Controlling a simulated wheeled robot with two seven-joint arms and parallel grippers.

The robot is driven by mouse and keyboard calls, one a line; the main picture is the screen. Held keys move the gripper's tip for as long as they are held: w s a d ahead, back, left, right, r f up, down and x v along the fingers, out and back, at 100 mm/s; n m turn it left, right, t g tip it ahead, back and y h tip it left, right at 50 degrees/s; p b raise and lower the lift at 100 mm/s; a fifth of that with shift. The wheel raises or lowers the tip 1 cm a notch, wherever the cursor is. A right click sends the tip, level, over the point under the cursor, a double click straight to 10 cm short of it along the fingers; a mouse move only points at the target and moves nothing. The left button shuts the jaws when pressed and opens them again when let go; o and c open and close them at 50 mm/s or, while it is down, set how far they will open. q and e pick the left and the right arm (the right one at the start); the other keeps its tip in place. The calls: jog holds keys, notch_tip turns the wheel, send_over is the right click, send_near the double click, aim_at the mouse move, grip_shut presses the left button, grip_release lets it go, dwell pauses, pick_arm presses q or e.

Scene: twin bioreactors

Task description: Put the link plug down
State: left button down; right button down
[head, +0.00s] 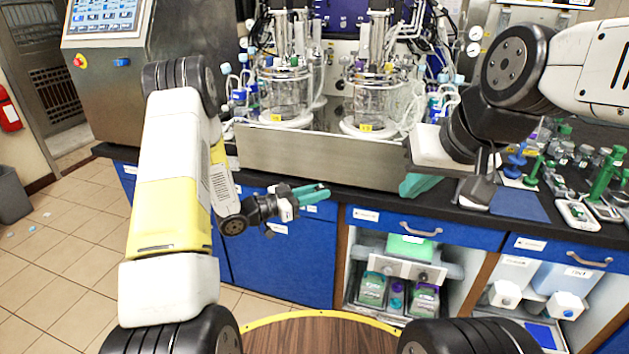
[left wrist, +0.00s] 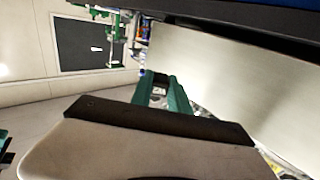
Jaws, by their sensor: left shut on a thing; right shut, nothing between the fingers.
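In the left wrist view the teal fingers (left wrist: 165,93) point away past the steel tray's wall, and the held thing cannot be made out clearly. My right gripper (head: 420,184) is shut and empty, low at the tray's right end above the bench edge.
Two glass bioreactors (head: 285,92) (head: 372,97) stand in the steel tray (head: 320,155) on the black bench. A blue mat (head: 518,204), green-topped tools and a small scale (head: 576,214) lie to the right.

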pick_arm(q)
jog(key=shift+w+f, duration=0.1)
jog(key=shift+w, duration=0.05)
jog(key=shift+d+r, duration=0.1)
jog(key=shift+r, duration=0.1)
jog(key=r+n+t+y, duration=0.4)
jog(key=t+y, duration=0.1)
jog(key=w+d+r+n+t+y, duration=0.1)
jog(key=r+n+t+y, duration=0.1)
jog(key=shift+w+n, duration=0.1)
jog(key=shift+n, duration=0.3)
jog(key=shift+w+d+r+n+t+y, duration=0.15)
jog(key=shift+r+n+t+y, duration=0.3)
jog(key=shift+r+n+y, duration=0.75)
jog(key=shift+w+a+r+n+t+y, duration=0.15)
jog(key=shift+r+n+t+y, duration=0.4)
jog(key=shift+y, duration=1.2)
jog(key=shift+w+d+r+n+t+y, duration=0.15)
jog(key=shift+w+r+n+t+y, duration=0.15)
jog(key=shift+r+n+y, duration=0.85)
jog(key=shift+f+m, duration=0.3)
jog(key=shift+f, duration=0.15)
